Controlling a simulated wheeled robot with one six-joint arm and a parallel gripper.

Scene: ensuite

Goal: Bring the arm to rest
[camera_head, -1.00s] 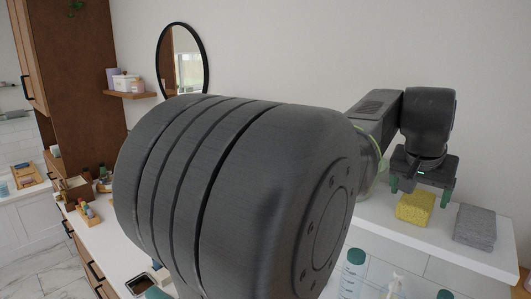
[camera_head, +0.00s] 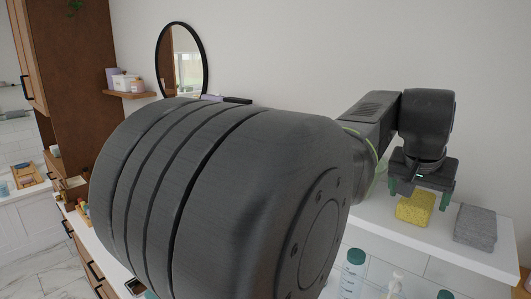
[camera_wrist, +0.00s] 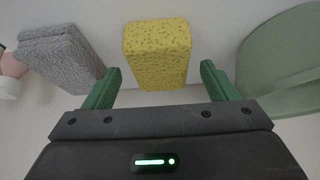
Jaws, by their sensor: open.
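My gripper (camera_head: 420,192) points down at the right of the head view, above the white counter and just by a yellow sponge (camera_head: 415,208). Its two green fingers are spread apart with nothing between them. In the wrist view my gripper (camera_wrist: 160,88) is open, and the yellow sponge (camera_wrist: 158,55) shows beyond the fingertips, apart from them. My large dark arm link fills the middle of the head view and hides much of the counter behind it.
A grey folded cloth (camera_head: 475,227) lies right of the sponge; it shows at left in the wrist view (camera_wrist: 60,55). A pale green object (camera_wrist: 280,65) is at right there. Bottles with teal caps (camera_head: 355,258) stand low in front. A round mirror (camera_head: 183,62) hangs behind.

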